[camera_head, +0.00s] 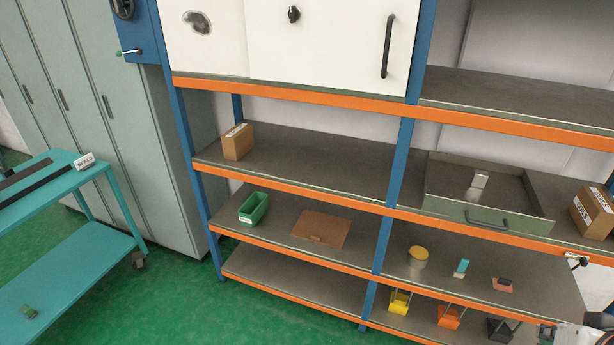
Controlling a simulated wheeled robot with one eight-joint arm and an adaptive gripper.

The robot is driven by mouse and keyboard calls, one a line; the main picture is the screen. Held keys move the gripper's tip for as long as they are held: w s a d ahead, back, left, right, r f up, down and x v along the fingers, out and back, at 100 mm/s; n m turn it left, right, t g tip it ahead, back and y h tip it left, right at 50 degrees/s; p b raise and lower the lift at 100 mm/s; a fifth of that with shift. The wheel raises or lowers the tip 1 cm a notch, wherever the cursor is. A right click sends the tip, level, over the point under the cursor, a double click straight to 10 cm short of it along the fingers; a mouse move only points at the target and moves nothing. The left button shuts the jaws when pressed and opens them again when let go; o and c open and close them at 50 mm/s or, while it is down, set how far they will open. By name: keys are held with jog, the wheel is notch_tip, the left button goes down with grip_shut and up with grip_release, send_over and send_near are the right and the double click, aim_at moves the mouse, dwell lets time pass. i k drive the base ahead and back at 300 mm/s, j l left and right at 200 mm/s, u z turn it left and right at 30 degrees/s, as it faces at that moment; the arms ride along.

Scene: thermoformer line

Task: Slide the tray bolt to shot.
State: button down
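A green-grey tray or drawer (537,224) with a dark handle stands on the middle shelf at the right, with a small pale block (479,181) inside it. A small pale fitting with a dark knob (579,262) sits on the orange shelf edge below and right of the tray. It may be the tray bolt, but its position is too small to read. A green-tipped lever (129,52) sits on the blue panel at the upper left. My gripper cannot be made out; only a pale and dark part, probably of my arm, shows at the lower right corner.
A cardboard box (592,212) stands right of the tray. The shelf below holds a yellow-topped round item (417,257) and small blocks. Yellow (399,302) and orange (448,317) items are lower. A teal cart (70,262) stands left; green floor (190,305) is open between.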

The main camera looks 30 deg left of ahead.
aim_at(583, 260)
jog(key=k+u, duration=0.45)
jog(key=u, duration=0.2)
jog(key=i+l+z, duration=0.35)
jog(key=l+z, duration=0.15)
jog(key=i+l+z, duration=0.5)
jog(key=k, duration=0.25)
